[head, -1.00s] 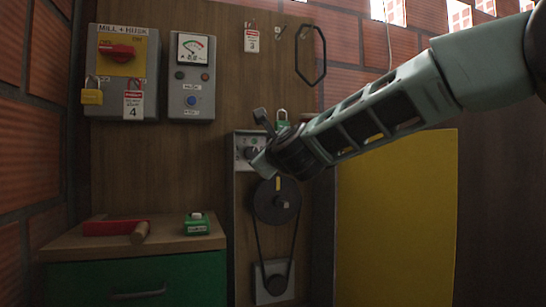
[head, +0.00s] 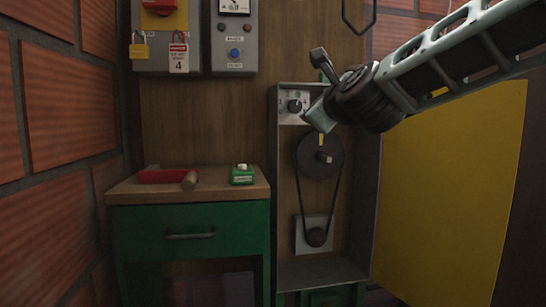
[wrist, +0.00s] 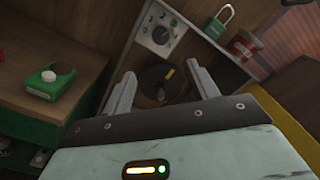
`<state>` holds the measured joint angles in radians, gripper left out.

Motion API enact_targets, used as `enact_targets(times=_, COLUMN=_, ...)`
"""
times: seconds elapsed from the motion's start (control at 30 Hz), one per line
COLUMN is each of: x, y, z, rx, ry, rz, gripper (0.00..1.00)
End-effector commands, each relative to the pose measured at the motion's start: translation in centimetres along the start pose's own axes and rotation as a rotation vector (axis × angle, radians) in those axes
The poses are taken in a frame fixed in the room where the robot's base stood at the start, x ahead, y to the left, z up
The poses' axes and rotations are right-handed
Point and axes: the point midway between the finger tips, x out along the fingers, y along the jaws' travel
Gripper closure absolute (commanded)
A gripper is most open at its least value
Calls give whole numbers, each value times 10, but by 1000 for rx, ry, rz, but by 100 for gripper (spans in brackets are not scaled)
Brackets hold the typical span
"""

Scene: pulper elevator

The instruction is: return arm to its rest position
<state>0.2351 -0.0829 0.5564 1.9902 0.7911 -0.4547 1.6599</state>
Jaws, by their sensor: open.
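My gripper (head: 318,88) is at the end of my arm, in front of the upper part of the open pulper cabinet (head: 322,272). In the wrist view its two fingers (wrist: 160,92) stand apart with nothing between them. Beyond them are the dark upper pulley (wrist: 151,84) and the selector knob (wrist: 161,36). In the head view the pulley (head: 320,157) sits below my gripper, with a belt running to a smaller lower pulley (head: 316,236). My gripper hides part of the knob panel (head: 291,106).
A wooden-topped green cabinet (head: 190,235) at left holds a red tray (head: 165,176) and a green box (head: 243,174). Control boxes with a yellow padlock (head: 139,51) and red tag hang above. The yellow door (head: 450,190) stands open at right. A green padlock (wrist: 220,20) shows in the wrist view.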

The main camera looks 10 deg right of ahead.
Motion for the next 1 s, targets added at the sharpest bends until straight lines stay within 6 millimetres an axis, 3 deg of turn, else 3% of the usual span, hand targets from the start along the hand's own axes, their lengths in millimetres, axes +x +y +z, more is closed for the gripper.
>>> enact_targets(times=0.13, x=-8, y=37, z=-1, rx=-144, ry=-14, rz=111, gripper=41)
enact_targets(times=0.27, x=-36, y=111, z=-10, rx=-463, ry=-74, rz=343, gripper=41)
enact_targets(times=0.4, x=-90, y=196, z=-34, rx=-887, ry=-222, rz=638, gripper=41)
enact_targets(times=0.5, x=-138, y=244, z=-60, rx=-1181, ry=-374, rz=838, gripper=41)
enact_targets(times=0.6, x=-190, y=280, z=-91, rx=-1458, ry=-566, rz=1026, gripper=41)
enact_targets(times=0.8, x=-280, y=309, z=-152, rx=-1862, ry=-975, rz=1316, gripper=41)
enact_targets(times=1.0, x=-349, y=304, z=-206, rx=-2113, ry=-1411, rz=1536, gripper=41)
